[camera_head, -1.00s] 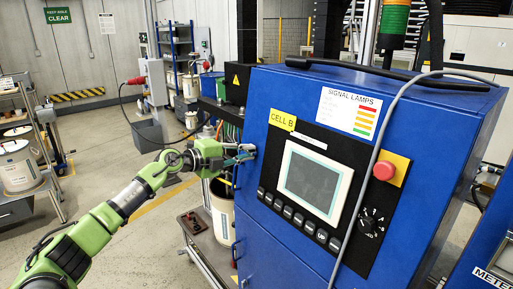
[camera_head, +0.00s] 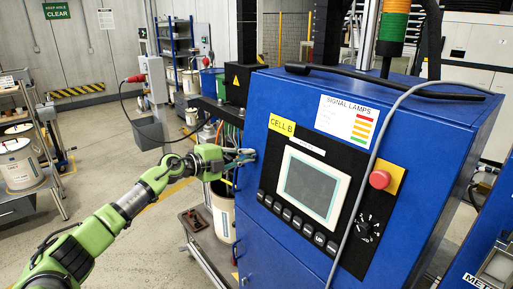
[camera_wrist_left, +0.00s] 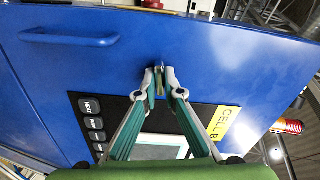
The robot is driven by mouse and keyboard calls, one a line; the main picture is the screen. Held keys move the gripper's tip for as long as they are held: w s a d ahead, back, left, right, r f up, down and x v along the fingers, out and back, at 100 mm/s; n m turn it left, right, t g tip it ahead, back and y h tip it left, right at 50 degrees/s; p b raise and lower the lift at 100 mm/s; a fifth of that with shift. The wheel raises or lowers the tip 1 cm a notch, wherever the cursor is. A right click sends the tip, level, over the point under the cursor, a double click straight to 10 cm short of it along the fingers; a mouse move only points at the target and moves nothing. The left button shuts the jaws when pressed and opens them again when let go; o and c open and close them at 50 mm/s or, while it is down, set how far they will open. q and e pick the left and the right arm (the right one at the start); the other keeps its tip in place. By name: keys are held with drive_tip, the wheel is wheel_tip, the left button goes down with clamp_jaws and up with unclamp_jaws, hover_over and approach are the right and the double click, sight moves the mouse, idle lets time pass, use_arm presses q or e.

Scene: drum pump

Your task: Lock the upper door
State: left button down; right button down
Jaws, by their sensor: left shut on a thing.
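The blue cabinet (camera_head: 420,155) carries a front panel with a screen (camera_head: 311,186) and a yellow CELL B label (camera_head: 282,125). My left gripper (camera_head: 245,156) reaches in from the left to the cabinet's left edge, level with the screen's top. In the left wrist view its fingertips (camera_wrist_left: 160,82) are shut on a small metallic piece (camera_wrist_left: 161,68), which looks like a key or lock part at the blue surface. The fingers hide most of it, so its turn is hard to tell. A blue bar handle (camera_wrist_left: 70,38) is at upper left there. My right gripper is not in view.
A grey cable (camera_head: 373,150) hangs across the cabinet front, near a red stop button (camera_head: 380,179). A low cart (camera_head: 200,240) stands left of the cabinet, below my arm. Open floor lies farther left.

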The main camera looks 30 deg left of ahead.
use_arm(q)
drive_tip(key=n+p, duration=0.1)
drive_tip(key=p, duration=0.1)
drive_tip(key=shift+n+p, duration=0.35)
drive_tip(key=shift+n, duration=0.05)
idle(0.4)
